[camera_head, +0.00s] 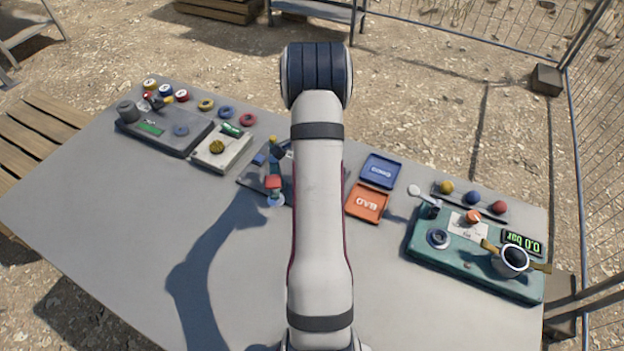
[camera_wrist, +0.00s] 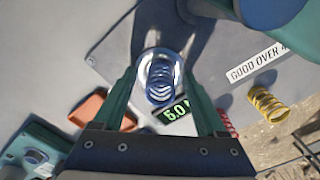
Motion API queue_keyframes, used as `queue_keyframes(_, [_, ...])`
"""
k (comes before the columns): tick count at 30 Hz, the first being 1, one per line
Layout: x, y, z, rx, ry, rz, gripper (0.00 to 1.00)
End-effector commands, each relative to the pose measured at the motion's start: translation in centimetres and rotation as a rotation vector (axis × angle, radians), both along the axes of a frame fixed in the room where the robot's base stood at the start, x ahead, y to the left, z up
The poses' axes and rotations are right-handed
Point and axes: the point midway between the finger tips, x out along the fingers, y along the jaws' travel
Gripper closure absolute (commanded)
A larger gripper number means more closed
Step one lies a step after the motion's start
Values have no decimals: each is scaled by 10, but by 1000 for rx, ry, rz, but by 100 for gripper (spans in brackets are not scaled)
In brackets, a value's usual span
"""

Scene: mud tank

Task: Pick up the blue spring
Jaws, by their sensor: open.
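The blue spring (camera_wrist: 160,82) shows in the wrist view as upright-looking blue coils inside a pale, shiny round seat on a grey plate. My gripper (camera_wrist: 160,74) is open, its two green fingers to the left and right of the spring. I cannot tell whether a finger touches it. A green digital readout (camera_wrist: 174,109) on the grey plate is partly covered by the right finger. In the head view my arm hides the gripper and the spring. Part of the grey spring device (camera_head: 252,183) shows left of my arm.
A yellow spring (camera_wrist: 268,104) and a red spring (camera_wrist: 229,124) stand to the right in the wrist view. A blue tray (camera_head: 397,165) and an orange tray (camera_head: 367,216) lie right of my arm. The front-left table is clear.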

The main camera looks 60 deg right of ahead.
Motion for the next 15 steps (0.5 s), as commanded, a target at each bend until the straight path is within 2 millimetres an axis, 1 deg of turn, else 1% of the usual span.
queue_keyframes(5, [0, 0, -1, 0, 0, 0, 26])
queue_keyframes(6, [0, 0, -1, 0, 0, 0, 28])
queue_keyframes(8, [0, 0, -1, 0, 0, 0, 39])
queue_keyframes(12, [0, 0, -1, 0, 0, 0, 64])
queue_keyframes(14, [0, 0, -1, 0, 0, 0, 75])
queue_keyframes(15, [0, 0, -1, 0, 0, 0, 82])
